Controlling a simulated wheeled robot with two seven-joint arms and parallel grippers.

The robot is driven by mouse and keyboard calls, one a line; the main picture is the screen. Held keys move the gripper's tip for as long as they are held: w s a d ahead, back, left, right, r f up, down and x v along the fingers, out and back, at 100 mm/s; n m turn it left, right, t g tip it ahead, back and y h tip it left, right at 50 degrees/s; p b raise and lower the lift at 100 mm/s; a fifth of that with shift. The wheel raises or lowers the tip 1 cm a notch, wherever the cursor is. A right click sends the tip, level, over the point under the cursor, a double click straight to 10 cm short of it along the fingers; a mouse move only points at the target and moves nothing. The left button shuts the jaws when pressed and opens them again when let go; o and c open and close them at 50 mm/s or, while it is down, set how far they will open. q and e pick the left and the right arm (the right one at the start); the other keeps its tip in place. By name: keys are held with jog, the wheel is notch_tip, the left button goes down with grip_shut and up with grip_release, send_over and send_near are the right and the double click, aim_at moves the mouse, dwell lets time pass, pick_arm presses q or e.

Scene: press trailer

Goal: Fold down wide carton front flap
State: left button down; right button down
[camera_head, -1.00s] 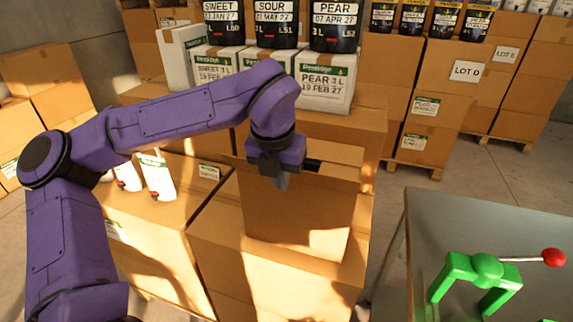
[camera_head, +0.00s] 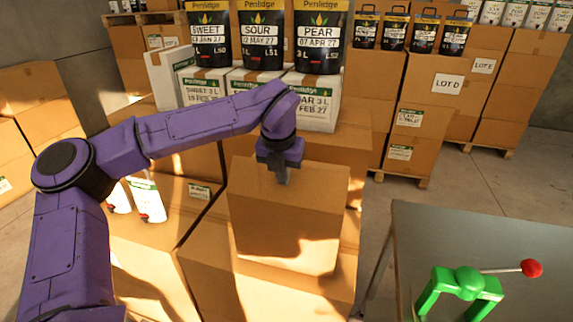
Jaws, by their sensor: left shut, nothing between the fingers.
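The wide carton (camera_head: 290,236) stands on a larger brown carton in the middle of the view. Its front flap (camera_head: 318,184) lies about flat over the top. My left gripper (camera_head: 283,179) is shut and empty, with its fingertips down at the flap, left of its middle. I cannot tell whether they press on it. The gripper and wrist hide part of the carton's rear edge. My right gripper is not in view.
White Penlidge boxes (camera_head: 312,103) and black pouches (camera_head: 260,40) stand behind the carton. White pouches (camera_head: 146,198) stand to its left. A grey table (camera_head: 480,240) with a green press (camera_head: 462,282) is at the right, with bare floor behind it.

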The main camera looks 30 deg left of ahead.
pick_arm(q)
jog(key=shift+w+a+f+b, duration=0.25)
jog(key=shift+w+f+b, duration=0.05)
jog(key=shift+w+f, duration=0.7)
jog(key=shift+w+a+f+b, duration=0.2)
jog(key=shift+w+f+b, duration=0.1)
jog(key=shift+w+f, duration=0.65)
jog(key=shift+r, duration=0.1)
notch_tip(320, 180, up, 6)
jog(key=p, duration=0.4)
notch_tip(320, 180, up, 9)
